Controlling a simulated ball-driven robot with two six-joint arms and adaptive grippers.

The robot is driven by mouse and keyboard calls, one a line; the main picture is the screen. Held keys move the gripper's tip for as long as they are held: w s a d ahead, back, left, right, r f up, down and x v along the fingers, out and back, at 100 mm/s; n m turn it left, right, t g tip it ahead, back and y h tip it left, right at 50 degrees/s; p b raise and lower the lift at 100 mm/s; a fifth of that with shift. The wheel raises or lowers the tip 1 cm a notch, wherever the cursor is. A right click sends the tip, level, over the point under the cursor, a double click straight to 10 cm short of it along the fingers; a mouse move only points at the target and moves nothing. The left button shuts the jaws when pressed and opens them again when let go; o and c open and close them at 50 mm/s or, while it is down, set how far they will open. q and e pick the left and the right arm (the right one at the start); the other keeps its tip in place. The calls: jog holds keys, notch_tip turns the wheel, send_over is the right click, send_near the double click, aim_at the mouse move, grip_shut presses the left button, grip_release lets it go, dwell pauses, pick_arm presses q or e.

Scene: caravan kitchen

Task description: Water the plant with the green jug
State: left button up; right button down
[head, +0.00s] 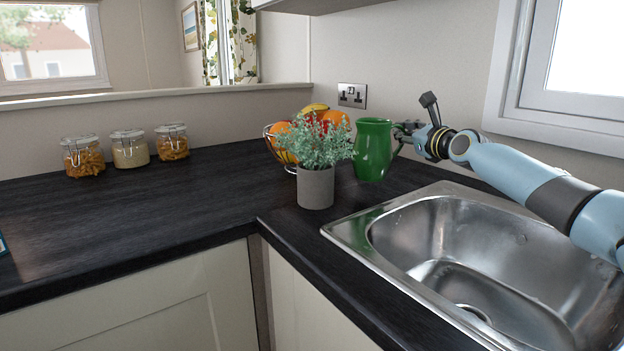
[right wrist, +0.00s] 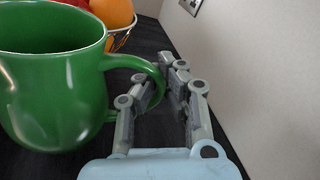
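The green jug (head: 373,150) is upright at the back of the counter, right of the plant and behind the sink's corner. Whether its base touches the counter is unclear. My right gripper (head: 405,132) reaches it from the right. In the right wrist view, the jug (right wrist: 50,85) fills the left side, and the fingers of my right gripper (right wrist: 160,82) are closed about its handle. The plant (head: 311,142) has small grey-green leaves and stands in a grey pot (head: 316,188) on the counter, left of the jug and apart from it. My left gripper is not in view.
A wire fruit bowl (head: 268,135) stands behind the plant. A steel sink (head: 345,232) lies in front of the jug, under my right arm. Several glass jars (head: 130,150) stand at the back left. The dark counter (head: 150,215) is clear between jars and plant.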

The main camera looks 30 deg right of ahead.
jog(key=shift+w+f, duration=0.15)
jog(key=shift+f, duration=0.35)
jog(key=shift+r, duration=0.1)
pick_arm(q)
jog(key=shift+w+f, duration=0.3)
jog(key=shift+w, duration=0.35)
pick_arm(e)
jog(key=shift+a+r, duration=0.1)
